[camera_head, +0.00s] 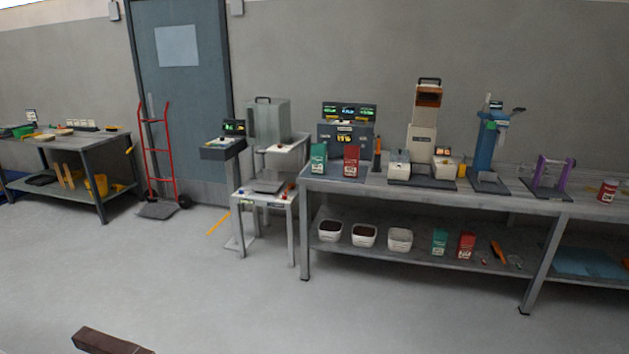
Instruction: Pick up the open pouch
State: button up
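A green pouch (318,158) and a red pouch (351,161) stand upright side by side on the left part of the long bench top, in front of a dark machine with green displays. Another green pouch (439,241) and another red pouch (466,245) stand on the bench's lower shelf. They are too small for me to tell which one is open. My gripper is not in view.
The long grey bench (410,197) carries several machines, including a blue stand (485,148) and a purple frame (553,176). White tubs (364,236) sit on its lower shelf. A small scale table (266,198) stands at its left. A red hand truck (157,150) stands by the door. The front floor is mostly clear.

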aim_at(351, 152)
jog(key=i, duration=4.25)
